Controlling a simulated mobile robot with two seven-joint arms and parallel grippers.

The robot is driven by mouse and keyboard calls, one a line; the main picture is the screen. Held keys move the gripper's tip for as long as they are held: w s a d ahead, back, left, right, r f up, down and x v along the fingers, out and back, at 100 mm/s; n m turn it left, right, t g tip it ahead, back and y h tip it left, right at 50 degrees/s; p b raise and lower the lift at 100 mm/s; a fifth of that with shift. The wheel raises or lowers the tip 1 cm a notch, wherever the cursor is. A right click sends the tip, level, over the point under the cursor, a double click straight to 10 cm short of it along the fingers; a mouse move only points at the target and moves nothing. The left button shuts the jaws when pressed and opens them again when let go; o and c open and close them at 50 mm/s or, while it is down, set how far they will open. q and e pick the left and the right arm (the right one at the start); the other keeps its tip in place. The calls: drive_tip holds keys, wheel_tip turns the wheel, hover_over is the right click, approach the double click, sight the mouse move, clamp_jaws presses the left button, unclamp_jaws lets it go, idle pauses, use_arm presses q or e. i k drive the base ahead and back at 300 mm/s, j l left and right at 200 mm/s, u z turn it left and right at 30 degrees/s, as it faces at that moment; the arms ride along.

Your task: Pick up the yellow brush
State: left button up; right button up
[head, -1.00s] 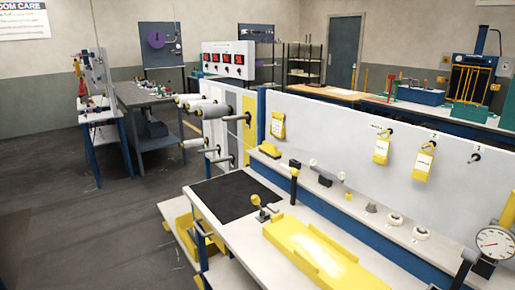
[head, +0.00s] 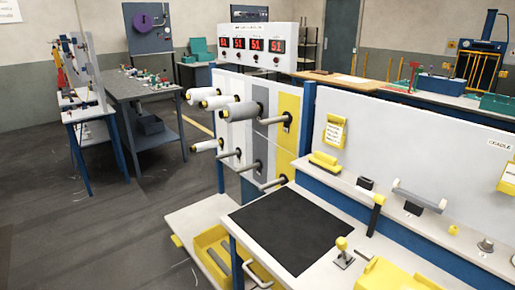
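A yellow block-like thing with a darker top (head: 324,163), which looks like the yellow brush, lies on the narrow ledge at the foot of the white back panel (head: 400,130). It is below a hanging yellow tag (head: 335,132). It is too small for me to make out bristles. Neither of my grippers is in the head view, so nothing of mine is seen touching it.
The bench (head: 335,275) carries a black mat (head: 290,228), a yellow-knobbed lever (head: 342,252) and a yellow tray (head: 390,276). Spools (head: 240,111) on rods stick out left of the panel. A yellow bin (head: 215,255) sits low.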

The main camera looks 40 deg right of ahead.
sight(327, 163)
drive_tip(key=i, duration=1.45)
drive_tip(key=i+z, duration=0.1)
drive_tip(key=i, duration=0.55)
drive_tip(key=i+j+z, duration=0.15)
drive_tip(key=i, duration=0.5)
drive_tip(key=z, duration=3)
